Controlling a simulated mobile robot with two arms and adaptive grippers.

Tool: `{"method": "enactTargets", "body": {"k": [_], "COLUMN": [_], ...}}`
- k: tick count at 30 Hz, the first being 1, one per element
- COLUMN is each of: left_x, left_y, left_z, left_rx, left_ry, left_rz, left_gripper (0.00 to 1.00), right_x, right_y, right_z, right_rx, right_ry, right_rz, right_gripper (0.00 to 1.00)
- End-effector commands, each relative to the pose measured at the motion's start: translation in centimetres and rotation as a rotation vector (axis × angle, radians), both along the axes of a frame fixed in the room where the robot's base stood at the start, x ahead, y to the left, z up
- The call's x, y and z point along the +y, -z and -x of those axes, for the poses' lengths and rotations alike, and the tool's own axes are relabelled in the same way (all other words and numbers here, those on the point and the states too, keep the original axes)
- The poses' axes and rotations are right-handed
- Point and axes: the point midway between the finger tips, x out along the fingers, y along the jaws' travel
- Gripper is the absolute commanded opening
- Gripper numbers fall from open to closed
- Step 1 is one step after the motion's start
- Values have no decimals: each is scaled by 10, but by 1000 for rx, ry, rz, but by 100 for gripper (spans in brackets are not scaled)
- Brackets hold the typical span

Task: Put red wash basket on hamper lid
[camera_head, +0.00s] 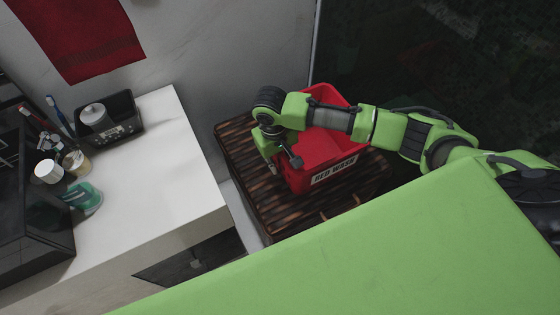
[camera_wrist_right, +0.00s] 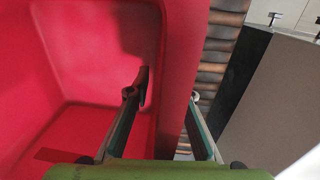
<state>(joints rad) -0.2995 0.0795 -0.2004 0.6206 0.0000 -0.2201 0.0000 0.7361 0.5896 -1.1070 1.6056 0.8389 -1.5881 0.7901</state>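The red wash basket (camera_head: 334,143), with a white label reading "RED WASH", stands upright on the brown woven hamper lid (camera_head: 237,143). It appears to rest there. My right gripper (camera_head: 284,167) reaches down at the basket's left wall. In the right wrist view the basket (camera_wrist_right: 75,60) fills the left side. The right gripper's fingers (camera_wrist_right: 168,92) are spread, one inside the basket and one outside, with the wall between them. A gap shows between the inner finger and the wall. My left gripper is not in view.
A white counter (camera_head: 170,170) stands left of the hamper, with a black caddy (camera_head: 108,118), a teal bottle (camera_head: 84,198) and toothbrushes on it. A red towel (camera_head: 85,38) hangs on the back wall. A dark glass-like panel (camera_head: 400,55) is behind the hamper on the right.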

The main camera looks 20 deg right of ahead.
Motion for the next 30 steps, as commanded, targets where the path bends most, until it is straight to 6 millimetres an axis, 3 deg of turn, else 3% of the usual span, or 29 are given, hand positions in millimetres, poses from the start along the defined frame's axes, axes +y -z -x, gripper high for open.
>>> {"method": "enactTargets", "body": {"k": [11, 24, 30], "left_x": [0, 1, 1], "left_y": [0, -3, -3], "left_z": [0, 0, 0], "left_rx": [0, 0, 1], "left_ry": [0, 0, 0], "left_rz": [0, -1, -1], "left_gripper": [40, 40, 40], "right_x": [0, 9, 11], "right_y": [-10, -97, -119], "right_z": [0, 0, 0], "right_rx": [-2, -3, -1], "right_ry": [-1, -1, 1], "right_rz": [0, -1, 0], "right_gripper": [21, 21, 21]}}
